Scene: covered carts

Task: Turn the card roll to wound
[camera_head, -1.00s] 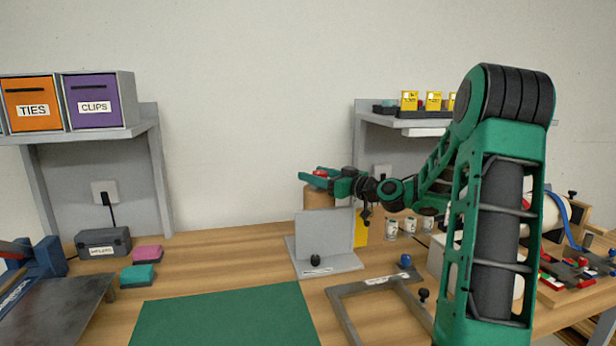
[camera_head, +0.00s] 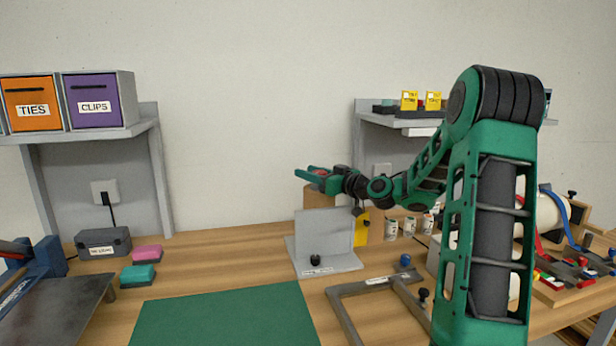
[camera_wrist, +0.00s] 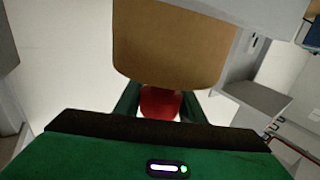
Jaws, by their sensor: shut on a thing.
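A brown body that looks like the card roll (camera_head: 312,201) stands behind the grey upright plate at the middle back of the table. It fills the upper middle of the wrist view (camera_wrist: 170,45), where its near edge is curved. My gripper (camera_head: 308,174) is just above it in the head view, reaching left. The jaws are shut on a red knob (camera_wrist: 160,103), which shows between the two green fingers in the wrist view. The knob seems to touch the brown body. Whether the roll is wound, and any mark for it, cannot be seen.
The grey angled plate (camera_head: 325,235) stands in front of the roll. A yellow panel (camera_head: 375,228) and several small cans (camera_head: 409,227) are to its right. A grey frame (camera_head: 340,310) and a green mat (camera_head: 225,318) lie in front.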

